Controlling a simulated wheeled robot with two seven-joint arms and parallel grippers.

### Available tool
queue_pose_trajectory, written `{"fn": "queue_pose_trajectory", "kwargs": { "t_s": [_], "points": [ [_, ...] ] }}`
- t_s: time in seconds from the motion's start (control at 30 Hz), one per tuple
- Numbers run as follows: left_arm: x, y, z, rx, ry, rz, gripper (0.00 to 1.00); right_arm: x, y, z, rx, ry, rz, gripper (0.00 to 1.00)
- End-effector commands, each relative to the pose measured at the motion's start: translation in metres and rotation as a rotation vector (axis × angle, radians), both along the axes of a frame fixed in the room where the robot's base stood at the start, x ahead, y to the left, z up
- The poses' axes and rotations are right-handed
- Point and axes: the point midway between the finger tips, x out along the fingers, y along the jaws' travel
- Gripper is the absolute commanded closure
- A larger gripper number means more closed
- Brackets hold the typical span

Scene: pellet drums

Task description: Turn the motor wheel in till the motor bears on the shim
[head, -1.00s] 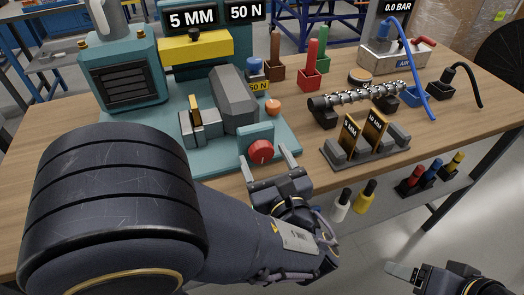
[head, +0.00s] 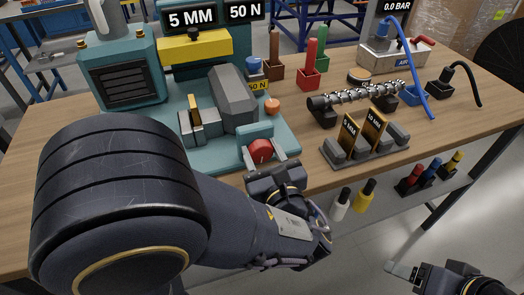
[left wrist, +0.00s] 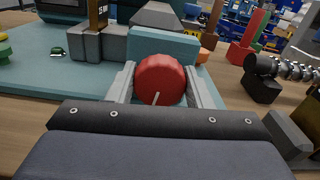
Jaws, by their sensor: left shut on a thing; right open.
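The red motor wheel (head: 261,150) sits on the front of a teal block (head: 256,136) on the teal machine base. It also shows in the left wrist view (left wrist: 160,80), with a pale mark at its lower middle. My left gripper (head: 263,161) is shut on the wheel, one finger on each side. The grey motor (head: 232,98) lies behind the block. A brass-coloured shim (head: 194,108) stands upright between grey blocks left of the motor; I cannot tell whether the motor touches it. My right gripper (head: 404,271) is at the lower right, open, partly out of frame.
Signs above the machine read 5 MM (head: 191,18) and 50 N (head: 245,11). A grey rack (head: 364,154) with two labelled brass plates stands to the right, with a metal screw (head: 360,96) behind it. Coloured handles in holders stand further back.

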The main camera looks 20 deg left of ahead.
Motion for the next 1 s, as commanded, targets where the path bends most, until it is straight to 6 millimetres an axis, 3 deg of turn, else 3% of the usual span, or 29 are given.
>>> {"fn": "queue_pose_trajectory", "kwargs": {
  "t_s": [0.27, 0.7, 1.0],
  "points": [
    [0.0, 0.0, 0.005, 0.088, 0.059, 0.002, 0.77, 0.0, 0.0, 0.023, 0.0, 0.0, 0.0, 0.27],
    [0.001, -0.001, 0.006, 0.389, 0.265, 0.002, 0.77, 0.0, 0.0, 0.085, 0.0, 0.0, 0.0, 0.27],
    [0.001, -0.002, 0.003, 0.566, 0.384, 0.001, 0.77, 0.0, 0.0, 0.114, 0.0, 0.0, 0.0, 0.27]
  ]
}}
